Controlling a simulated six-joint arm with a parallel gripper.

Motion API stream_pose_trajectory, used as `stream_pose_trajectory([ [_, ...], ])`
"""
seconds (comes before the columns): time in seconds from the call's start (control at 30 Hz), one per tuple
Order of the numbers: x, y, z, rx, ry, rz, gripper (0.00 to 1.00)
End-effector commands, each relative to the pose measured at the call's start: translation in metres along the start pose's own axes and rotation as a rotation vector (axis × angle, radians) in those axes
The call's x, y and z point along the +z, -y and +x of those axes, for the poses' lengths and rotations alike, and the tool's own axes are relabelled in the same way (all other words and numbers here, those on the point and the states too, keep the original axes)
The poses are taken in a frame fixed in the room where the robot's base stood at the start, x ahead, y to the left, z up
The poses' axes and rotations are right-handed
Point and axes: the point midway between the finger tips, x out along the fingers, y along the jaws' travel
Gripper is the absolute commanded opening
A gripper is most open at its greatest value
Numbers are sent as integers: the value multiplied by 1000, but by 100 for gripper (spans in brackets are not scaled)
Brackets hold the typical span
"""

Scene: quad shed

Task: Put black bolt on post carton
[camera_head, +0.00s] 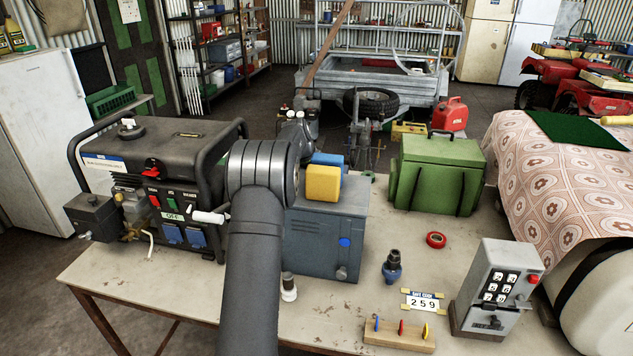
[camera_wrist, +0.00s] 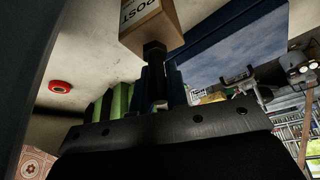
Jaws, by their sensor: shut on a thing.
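The post carton (camera_wrist: 150,28) is a brown box marked "POST" at the top of the wrist view. The black bolt (camera_wrist: 155,50) is upright in that picture, its wide head towards the carton and its shank between the fingers of my gripper (camera_wrist: 157,88). My gripper is shut on the bolt. The bolt head overlaps the carton's edge in the picture; I cannot tell whether they touch. In the head view my arm hides the gripper, the bolt and the carton.
A blue-grey box (camera_head: 325,240) stands beside my arm, with a yellow block (camera_head: 323,183) on top. A generator (camera_head: 160,180) is at left, a green chest (camera_head: 437,172) behind at right. A red tape ring (camera_head: 436,240), keypad box (camera_head: 497,285) and blue-black fitting (camera_head: 392,268) stand on the bench.

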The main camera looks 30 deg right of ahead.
Motion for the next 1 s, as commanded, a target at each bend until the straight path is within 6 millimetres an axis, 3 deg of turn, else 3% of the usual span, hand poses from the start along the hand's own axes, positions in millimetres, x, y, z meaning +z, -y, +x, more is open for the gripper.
stream_pose_trajectory([
  [0.4,4,0,9,-1,-1,1,0],
  [0.43,4,0,10,-1,-1,1,16],
  [0.53,4,0,10,-1,-1,1,36],
  [0.87,3,0,7,-1,-2,1,36],
  [1.0,2,1,-9,-2,-3,0,36],
])
